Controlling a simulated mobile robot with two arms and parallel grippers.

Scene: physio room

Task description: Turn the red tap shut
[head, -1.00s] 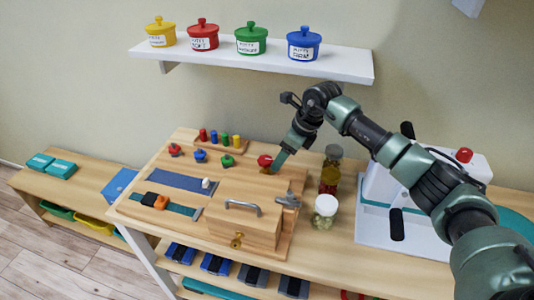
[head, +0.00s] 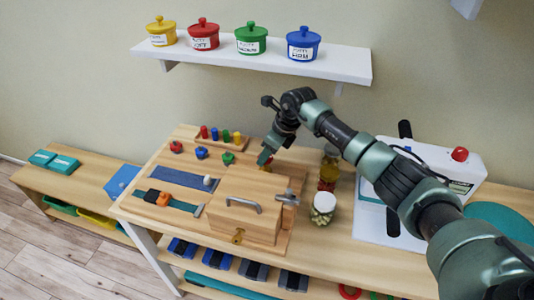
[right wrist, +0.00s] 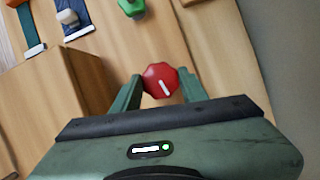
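The red tap (right wrist: 153,74) has an eight-sided knob with a white line on it, seen slanting in the right wrist view. It stands at the right back of the wooden board (head: 170,226). My right gripper (right wrist: 160,76) has one finger on each side of the knob, and both fingertips appear to touch it. In the head view my right gripper (head: 265,158) comes down from above and hides most of the knob. My left gripper is not in view.
The wooden box with a grey handle (head: 243,205) stands in front of the tap. Jars (head: 323,208) stand to its right. Red, blue and green knobs (head: 201,153) lie to its left. A shelf with putty pots (head: 250,58) hangs above.

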